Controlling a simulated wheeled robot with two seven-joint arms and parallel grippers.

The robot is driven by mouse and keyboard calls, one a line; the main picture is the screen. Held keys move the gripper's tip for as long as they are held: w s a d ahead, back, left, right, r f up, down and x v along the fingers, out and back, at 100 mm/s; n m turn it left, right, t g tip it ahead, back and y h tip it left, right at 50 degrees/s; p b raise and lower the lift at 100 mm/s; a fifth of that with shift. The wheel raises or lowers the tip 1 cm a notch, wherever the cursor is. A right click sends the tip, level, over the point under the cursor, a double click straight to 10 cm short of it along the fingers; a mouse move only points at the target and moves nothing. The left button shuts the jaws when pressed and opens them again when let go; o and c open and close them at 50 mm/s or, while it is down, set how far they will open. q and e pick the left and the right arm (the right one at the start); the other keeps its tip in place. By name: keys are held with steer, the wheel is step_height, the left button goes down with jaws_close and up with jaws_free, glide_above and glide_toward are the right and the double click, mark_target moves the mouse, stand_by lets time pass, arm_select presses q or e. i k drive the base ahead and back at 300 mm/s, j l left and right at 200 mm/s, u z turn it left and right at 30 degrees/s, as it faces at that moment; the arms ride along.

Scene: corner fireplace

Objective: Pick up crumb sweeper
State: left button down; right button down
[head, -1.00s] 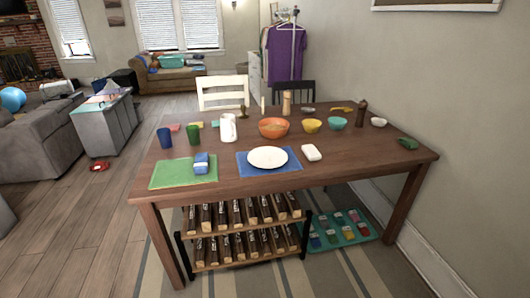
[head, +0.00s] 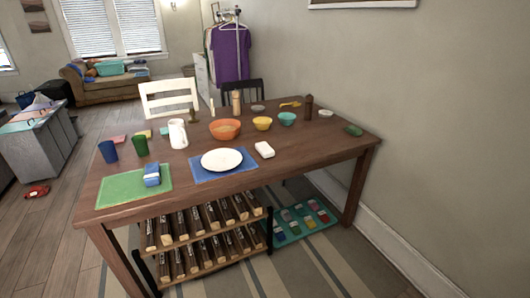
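I cannot tell for certain which thing is the crumb sweeper. A small white block-like object (head: 264,149) lies on the wooden table (head: 300,157), right of the white plate (head: 222,159). A small dark green object (head: 354,130) lies near the table's right end. A blue object (head: 152,175) lies on the green placemat (head: 120,188) at the table's left. Neither of my grippers shows in the head view.
Bowls, cups, a white pitcher (head: 178,134) and a pepper mill (head: 308,106) stand on the table. A rack of dark bottle-like items (head: 205,235) and a teal tray (head: 280,240) sit below. Chairs stand behind; a wall is close on the right.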

mark_target(266, 151)
steer(key=i+l, duration=0.15)
steer(key=i, duration=0.2)
steer(key=i+l+u, duration=0.1)
steer(key=i, duration=0.3)
steer(key=i+l, duration=0.25)
steer(key=i+u, duration=0.05)
steer(key=i, duration=0.05)
